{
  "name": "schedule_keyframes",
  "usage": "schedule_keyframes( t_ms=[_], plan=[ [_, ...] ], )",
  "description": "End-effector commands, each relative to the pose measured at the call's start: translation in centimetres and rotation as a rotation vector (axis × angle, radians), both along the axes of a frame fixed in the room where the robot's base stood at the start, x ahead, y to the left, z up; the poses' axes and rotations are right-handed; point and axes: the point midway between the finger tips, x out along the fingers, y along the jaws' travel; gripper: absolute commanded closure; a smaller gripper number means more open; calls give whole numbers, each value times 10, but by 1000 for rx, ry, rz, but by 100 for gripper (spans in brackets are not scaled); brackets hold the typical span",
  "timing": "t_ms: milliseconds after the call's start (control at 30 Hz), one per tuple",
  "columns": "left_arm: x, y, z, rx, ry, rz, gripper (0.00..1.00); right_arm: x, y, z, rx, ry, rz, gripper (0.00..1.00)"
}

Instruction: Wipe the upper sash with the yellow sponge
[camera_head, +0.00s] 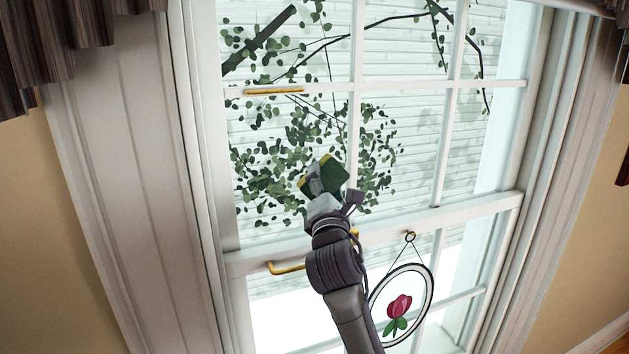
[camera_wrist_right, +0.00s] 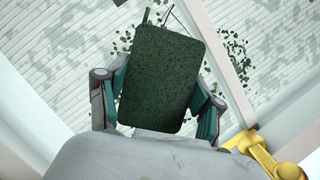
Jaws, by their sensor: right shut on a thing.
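The sponge (camera_head: 335,172) is in my right gripper (camera_head: 330,188), with a dark green scouring face and a yellow edge showing. In the right wrist view the sponge (camera_wrist_right: 160,80) shows its green face between the two fingers, which are shut on its sides. The upper sash (camera_head: 443,150) has white bars and several panes. My right gripper holds the sponge in front of its lower middle part, just above the meeting rail. I cannot tell whether the sponge touches the glass. My left gripper is not in view.
A brass handle (camera_head: 287,268) juts out below my right gripper, left of my arm. A yellow bar (camera_head: 275,91) lies along a sash bar at upper left. Dark curtains (camera_head: 60,45) hang at upper left.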

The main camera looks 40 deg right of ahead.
Motion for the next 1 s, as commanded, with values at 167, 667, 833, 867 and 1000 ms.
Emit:
schedule_keyframes(
  t_ms=[167,667,833,867,1000],
  plan=[
    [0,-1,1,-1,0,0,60,-1,-4,1,0,0,-1,62],
    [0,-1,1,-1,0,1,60,2,6,21,1,-1,2,62],
    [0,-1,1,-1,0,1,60,5,22,21,2,-1,3,62],
    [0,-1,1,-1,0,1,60,6,25,21,2,-1,4,62],
    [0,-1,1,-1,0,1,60,8,34,20,2,1,3,62]
  ],
)
